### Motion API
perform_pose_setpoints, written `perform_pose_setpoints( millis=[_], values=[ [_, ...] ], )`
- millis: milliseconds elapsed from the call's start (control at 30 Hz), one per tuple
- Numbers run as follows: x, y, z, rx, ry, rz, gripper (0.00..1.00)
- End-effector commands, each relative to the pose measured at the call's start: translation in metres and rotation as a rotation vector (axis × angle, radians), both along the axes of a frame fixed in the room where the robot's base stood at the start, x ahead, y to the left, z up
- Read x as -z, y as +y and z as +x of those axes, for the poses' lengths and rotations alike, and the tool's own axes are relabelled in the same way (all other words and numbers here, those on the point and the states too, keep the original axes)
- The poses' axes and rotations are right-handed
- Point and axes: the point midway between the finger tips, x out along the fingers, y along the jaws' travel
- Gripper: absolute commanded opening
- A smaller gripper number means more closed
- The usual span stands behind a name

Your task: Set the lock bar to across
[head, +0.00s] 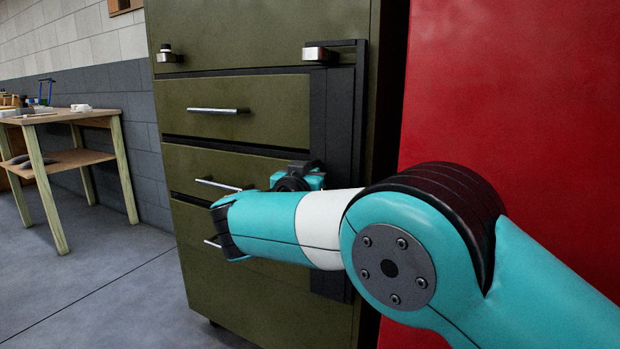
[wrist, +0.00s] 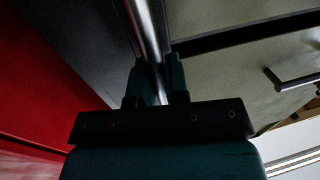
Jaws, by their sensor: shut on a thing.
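The lock bar (head: 335,115) is a tall dark strip running upright along the right edge of the green drawer cabinet (head: 170,120), beside the drawer fronts. In the wrist view a dark grey panel (wrist: 85,40), seemingly the bar, lies left of a shiny metal rod (wrist: 148,35). My gripper (wrist: 160,80) is shut on this rod, one finger on each side. In the head view my gripper (head: 300,180) is at the bar's mid-height, partly hidden behind my forearm. The bar's lower part is largely hidden by my arm.
A drawer (head: 235,108) with a silver handle is beside the bar; lower handles are partly behind my arm. A latch block (head: 320,54) sits at the bar's top. A red surface (head: 500,90) stands close on the right. A wooden bench (head: 95,115) is at the far left.

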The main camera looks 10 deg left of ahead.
Motion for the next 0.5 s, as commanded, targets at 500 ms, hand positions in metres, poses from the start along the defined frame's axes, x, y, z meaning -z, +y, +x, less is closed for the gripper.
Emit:
perform_pose_setpoints(
  millis=[500],
  values=[
    [-0.0012,0.0013,0.0005,-0.003,-0.002,0.002,0.19]
  ],
)
